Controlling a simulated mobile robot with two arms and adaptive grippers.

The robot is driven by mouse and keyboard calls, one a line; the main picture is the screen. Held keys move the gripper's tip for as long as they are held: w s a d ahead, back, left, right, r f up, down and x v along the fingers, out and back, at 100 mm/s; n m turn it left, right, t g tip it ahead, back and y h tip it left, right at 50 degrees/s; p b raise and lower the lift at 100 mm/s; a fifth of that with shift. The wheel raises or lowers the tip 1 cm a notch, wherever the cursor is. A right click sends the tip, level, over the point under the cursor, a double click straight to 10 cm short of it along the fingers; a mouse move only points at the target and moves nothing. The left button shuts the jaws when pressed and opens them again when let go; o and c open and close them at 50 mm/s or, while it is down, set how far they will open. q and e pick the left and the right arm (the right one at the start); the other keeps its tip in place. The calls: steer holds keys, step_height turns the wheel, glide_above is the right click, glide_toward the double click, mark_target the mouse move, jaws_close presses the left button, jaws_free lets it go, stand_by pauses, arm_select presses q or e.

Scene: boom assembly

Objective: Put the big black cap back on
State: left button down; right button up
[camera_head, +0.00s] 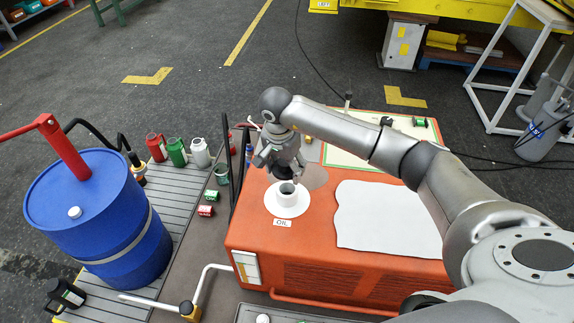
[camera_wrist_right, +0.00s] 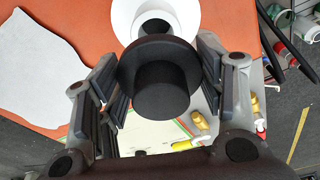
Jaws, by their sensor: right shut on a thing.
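The big black cap (camera_wrist_right: 165,88) is in my right gripper (camera_wrist_right: 163,68), between its two fingers, in the right wrist view. The cap has a wide round rim and a smaller round knob. In the head view my right gripper (camera_head: 282,160) points down above the orange housing, with the dark cap partly hidden beneath it. The white filler neck (camera_head: 287,201) stands on a white disc by the OIL label. In the wrist view the neck and disc (camera_wrist_right: 122,18) lie just beyond the cap, which partly covers the dark opening. My left gripper is not in view.
The orange housing (camera_head: 330,262) carries a white sheet (camera_head: 385,220) to the right of the neck. A blue drum (camera_head: 95,220) with a red pump stands at left. Red, green and white jugs (camera_head: 177,152) stand behind it. A crank handle (camera_head: 185,305) is in front.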

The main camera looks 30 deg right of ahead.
mark_target(287, 183)
steer(key=shift+d+f+m, duration=0.3)
steer(key=shift+f, duration=0.3)
steer(key=shift+f+b, duration=1.75)
steer(key=shift+f, duration=1.1)
steer(key=shift+b, duration=0.3)
steer(key=shift+f, duration=0.15)
steer(key=shift+r, duration=0.2)
steer(key=shift+r, duration=0.6)
